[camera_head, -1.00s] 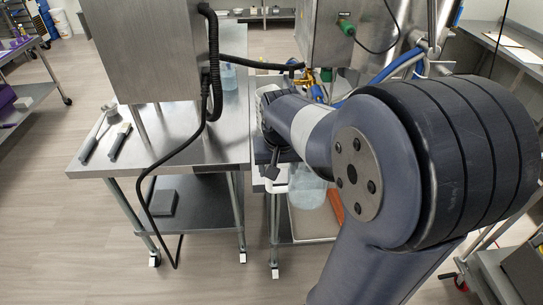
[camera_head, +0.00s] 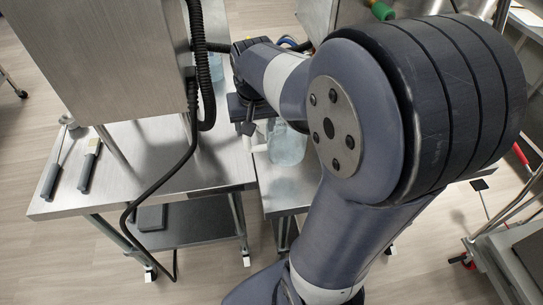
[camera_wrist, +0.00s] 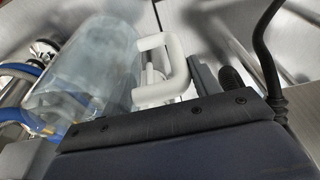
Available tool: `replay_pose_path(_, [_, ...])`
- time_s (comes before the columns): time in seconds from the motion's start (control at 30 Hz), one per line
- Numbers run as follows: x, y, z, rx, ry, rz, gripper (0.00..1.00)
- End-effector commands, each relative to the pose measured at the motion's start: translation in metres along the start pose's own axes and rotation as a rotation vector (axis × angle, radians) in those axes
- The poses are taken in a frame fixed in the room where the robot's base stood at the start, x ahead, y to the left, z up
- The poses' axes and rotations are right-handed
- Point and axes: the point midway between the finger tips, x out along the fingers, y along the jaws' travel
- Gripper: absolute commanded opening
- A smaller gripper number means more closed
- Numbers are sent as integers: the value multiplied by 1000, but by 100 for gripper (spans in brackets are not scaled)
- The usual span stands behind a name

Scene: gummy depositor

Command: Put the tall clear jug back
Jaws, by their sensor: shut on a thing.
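The tall clear jug (camera_head: 287,147) hangs at my gripper (camera_head: 252,112), over or on the narrow steel table. In the wrist view the jug (camera_wrist: 85,75) fills the left side, its body see-through and pale blue, with a white handle (camera_wrist: 160,75) towards the fingers. My gripper (camera_wrist: 190,80) is shut on the jug at the handle; the exact grip is partly hidden. My arm hides part of the jug in the head view. I cannot tell whether its base touches the steel surface.
A steel table (camera_head: 150,160) stands at left with a steel cabinet (camera_head: 105,60), a black hose (camera_head: 205,75) and two handled tools (camera_head: 90,165). Another clear bluish container (camera_head: 216,68) stands farther back. The narrow steel table (camera_head: 290,188) has bare surface in front of the jug.

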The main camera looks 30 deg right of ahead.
Motion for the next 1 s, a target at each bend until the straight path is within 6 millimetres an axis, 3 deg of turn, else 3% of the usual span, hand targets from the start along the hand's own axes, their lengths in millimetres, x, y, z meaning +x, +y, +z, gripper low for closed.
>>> replay_pose_path(0.2, [39, 0, 10, 0, -8, 1, 5])
replay_pose_path(0.6, [86, 0, 21, 0, -6, 1, 5])
replay_pose_path(1.0, [95, 0, 23, 0, -1, 0, 5])
